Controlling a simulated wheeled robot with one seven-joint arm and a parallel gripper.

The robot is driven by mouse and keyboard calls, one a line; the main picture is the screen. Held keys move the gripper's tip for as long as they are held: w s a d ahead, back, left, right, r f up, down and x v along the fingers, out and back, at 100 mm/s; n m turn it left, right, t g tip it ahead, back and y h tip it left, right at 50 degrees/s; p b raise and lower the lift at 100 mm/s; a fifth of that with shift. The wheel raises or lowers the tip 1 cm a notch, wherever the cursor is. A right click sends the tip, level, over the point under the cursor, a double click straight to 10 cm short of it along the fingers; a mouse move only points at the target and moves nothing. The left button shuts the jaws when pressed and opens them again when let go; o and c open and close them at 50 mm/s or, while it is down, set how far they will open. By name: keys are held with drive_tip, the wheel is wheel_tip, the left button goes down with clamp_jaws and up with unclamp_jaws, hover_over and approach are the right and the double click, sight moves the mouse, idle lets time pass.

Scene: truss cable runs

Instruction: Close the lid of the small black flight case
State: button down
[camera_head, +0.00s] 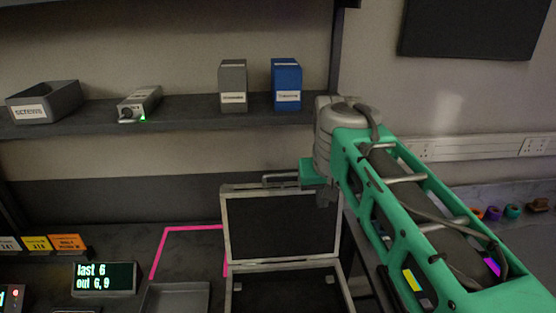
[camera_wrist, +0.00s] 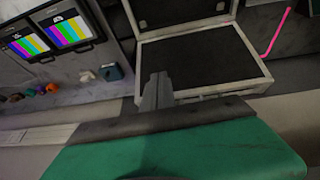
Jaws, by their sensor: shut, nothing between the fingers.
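The small black flight case (camera_head: 283,290) stands open on the bench in the head view, with pale metal edges and a dark inside. Its lid (camera_head: 280,226) is raised nearly upright at the back, with a handle on its top edge. In the wrist view the lid (camera_wrist: 205,58) lies just beyond the fingers. My gripper (camera_wrist: 157,84) is shut and empty, its tips near the lid's edge; I cannot tell whether they touch.
A shelf above holds a screws bin (camera_head: 45,103), a grey device (camera_head: 140,103), a grey box (camera_head: 233,86) and a blue box (camera_head: 286,84). A pink outline (camera_head: 190,228) marks clear bench left of the case. A grey tray (camera_head: 176,298) and display (camera_head: 104,279) stand front left.

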drive_tip(key=w+a+r+p, duration=0.1)
drive_tip(key=w+a+r, duration=0.3)
drive_tip(key=w, duration=0.3)
drive_tip(key=w+a+r+p, duration=0.1)
drive_tip(key=w+a+r, duration=0.25)
drive_tip(key=w, duration=0.35)
drive_tip(key=shift+y, duration=0.3)
drive_tip(key=b+x, duration=0.1)
drive_tip(key=x, duration=0.5)
drive_tip(key=b+x, duration=0.1)
drive_tip(key=x, duration=0.2)
drive_tip(key=shift+s+a+f+b, duration=0.1)
drive_tip(key=shift+s+f+b, duration=0.15)
drive_tip(key=shift+f+b, duration=0.15)
